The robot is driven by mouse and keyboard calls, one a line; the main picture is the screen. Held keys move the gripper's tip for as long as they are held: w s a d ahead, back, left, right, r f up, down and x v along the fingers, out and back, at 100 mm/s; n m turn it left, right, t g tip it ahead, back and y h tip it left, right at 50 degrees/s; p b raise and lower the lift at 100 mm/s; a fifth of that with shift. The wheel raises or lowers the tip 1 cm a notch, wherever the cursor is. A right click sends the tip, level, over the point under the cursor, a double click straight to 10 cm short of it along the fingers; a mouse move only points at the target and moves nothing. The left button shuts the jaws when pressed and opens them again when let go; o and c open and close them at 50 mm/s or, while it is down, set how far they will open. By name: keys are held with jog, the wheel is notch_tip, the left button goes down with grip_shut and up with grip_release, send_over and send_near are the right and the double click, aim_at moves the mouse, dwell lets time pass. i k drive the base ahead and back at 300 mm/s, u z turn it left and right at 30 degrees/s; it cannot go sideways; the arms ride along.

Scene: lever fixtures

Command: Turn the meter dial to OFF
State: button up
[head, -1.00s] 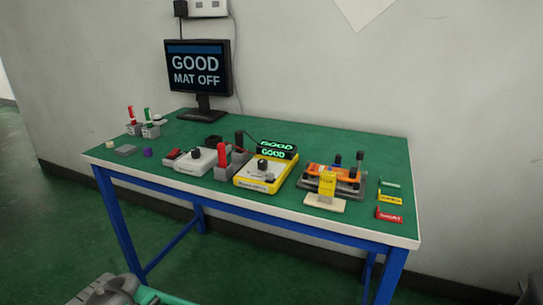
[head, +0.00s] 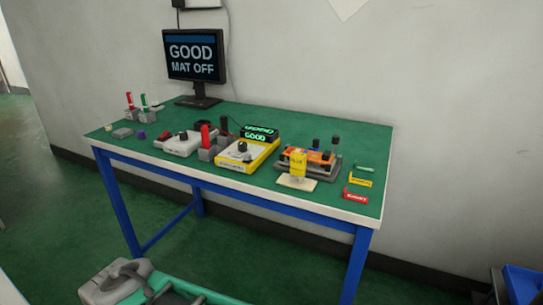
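The meter (head: 233,164) is a yellow-edged box with a pale face, lying near the front middle of the green table in the head view. Its dial is a dark round knob (head: 242,146) on the upper part of the face. The dial's pointer and markings are too small to read. A small black display (head: 258,137) with green lit text reading GOOD stands at the meter's back edge. My gripper cannot be made out. Only grey and teal parts of my own body show at the bottom left, well apart from the table.
An orange lever fixture (head: 311,158) stands right. The monitor (head: 195,58) reads GOOD, MAT OFF. A blue bin (head: 523,286) is at bottom right.

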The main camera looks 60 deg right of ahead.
aim_at(242, 145)
jog(key=z, duration=1)
jog(key=i, duration=0.2)
jog(key=z, duration=2.7)
jog(key=k, duration=0.75)
jog(key=u, duration=1.45)
jog(key=i, duration=0.5)
jog(key=u, duration=0.05)
